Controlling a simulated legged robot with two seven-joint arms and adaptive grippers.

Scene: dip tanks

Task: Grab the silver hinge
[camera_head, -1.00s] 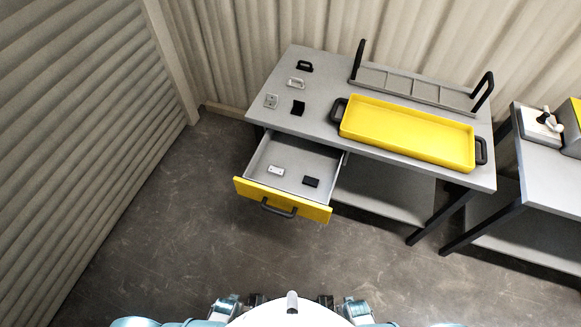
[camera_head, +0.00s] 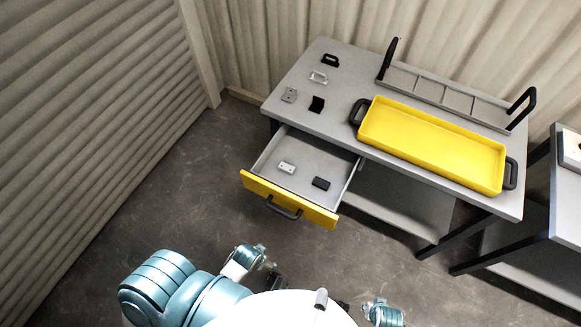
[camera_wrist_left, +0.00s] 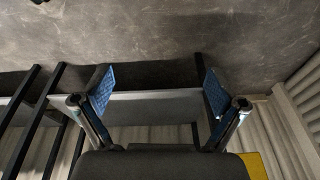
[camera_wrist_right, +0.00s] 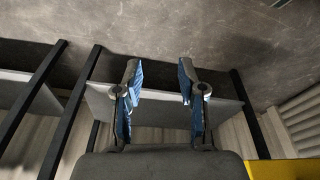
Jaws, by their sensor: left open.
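The silver hinge (camera_head: 289,95) lies flat on the grey table near its left edge. A black hinge (camera_head: 316,104) lies to its right, and a silver handle (camera_head: 318,77) and a black handle (camera_head: 330,60) lie behind it. My left gripper (camera_wrist_left: 158,90) is open and empty, with its blue-padded fingers wide apart. In the head view it is low in front of the drawer, well short of the hinge. My right gripper (camera_wrist_right: 160,85) is open and empty, with its fingers less far apart. In the head view it is mostly hidden by my own body. Neither wrist view shows the hinge.
An open yellow-fronted drawer (camera_head: 290,198) juts out below the table (camera_head: 335,130); it holds a small silver part (camera_head: 286,167) and a black part (camera_head: 321,183). A yellow tray (camera_head: 430,145) and a grey rack (camera_head: 445,97) fill the table's right side. Floor left of the drawer is clear.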

